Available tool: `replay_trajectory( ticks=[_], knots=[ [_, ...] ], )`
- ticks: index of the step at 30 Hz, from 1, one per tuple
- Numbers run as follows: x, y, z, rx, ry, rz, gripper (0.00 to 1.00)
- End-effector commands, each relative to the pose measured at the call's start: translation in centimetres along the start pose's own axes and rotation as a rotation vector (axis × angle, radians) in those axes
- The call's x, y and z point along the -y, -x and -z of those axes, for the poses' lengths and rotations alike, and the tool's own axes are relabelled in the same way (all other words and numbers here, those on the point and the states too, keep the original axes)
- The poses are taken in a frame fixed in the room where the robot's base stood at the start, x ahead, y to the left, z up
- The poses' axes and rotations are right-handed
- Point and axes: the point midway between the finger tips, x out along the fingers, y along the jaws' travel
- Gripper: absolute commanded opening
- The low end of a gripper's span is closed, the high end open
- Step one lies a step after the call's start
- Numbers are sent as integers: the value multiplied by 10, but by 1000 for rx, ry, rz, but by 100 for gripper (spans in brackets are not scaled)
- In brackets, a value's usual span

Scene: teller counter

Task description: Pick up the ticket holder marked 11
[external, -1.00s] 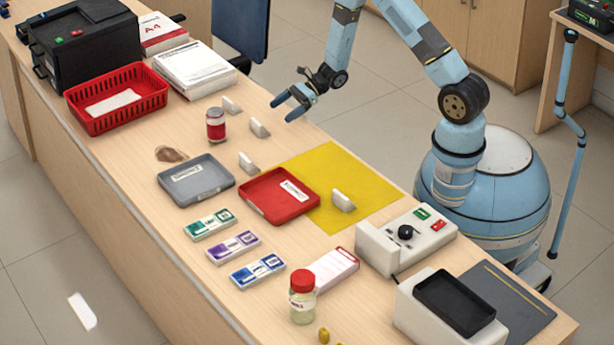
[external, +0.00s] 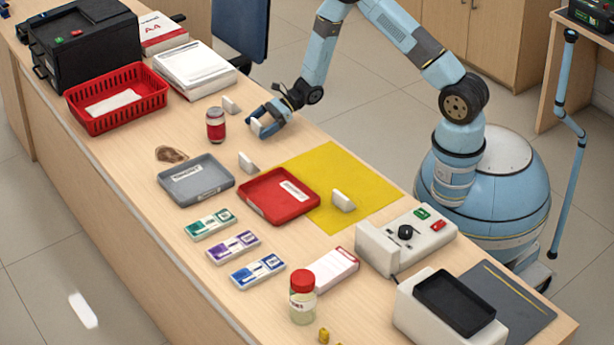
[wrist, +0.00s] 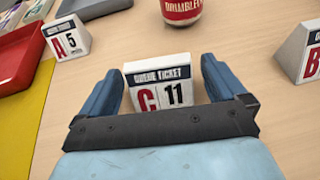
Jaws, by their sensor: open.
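The ticket holder marked 11 (wrist: 160,90) is a white wedge with a red C and a black 11 on its face. In the wrist view it stands upright between the two blue fingers of my gripper (wrist: 161,88). A gap shows on the right side, and the left finger is close to it. In the external view my gripper (external: 265,121) is low at the counter around this holder (external: 258,126), and the fingers partly hide it. My gripper is open.
A holder marked A 5 (wrist: 67,38) stands to the left and one marked B (wrist: 301,52) to the right. A red labelled can (external: 215,125) is close by. A red tray (external: 250,207) and grey tray (external: 172,200) lie nearer the front.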

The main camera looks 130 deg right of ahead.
Motion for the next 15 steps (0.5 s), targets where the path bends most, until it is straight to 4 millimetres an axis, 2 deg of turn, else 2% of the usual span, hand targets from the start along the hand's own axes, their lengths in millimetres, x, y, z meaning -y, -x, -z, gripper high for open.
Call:
replay_trajectory(
  ticks=[5,15],
  knots=[
    [0,0,0,0,0,0,98],
    [0,0,0,0,0,0,66]
  ],
)
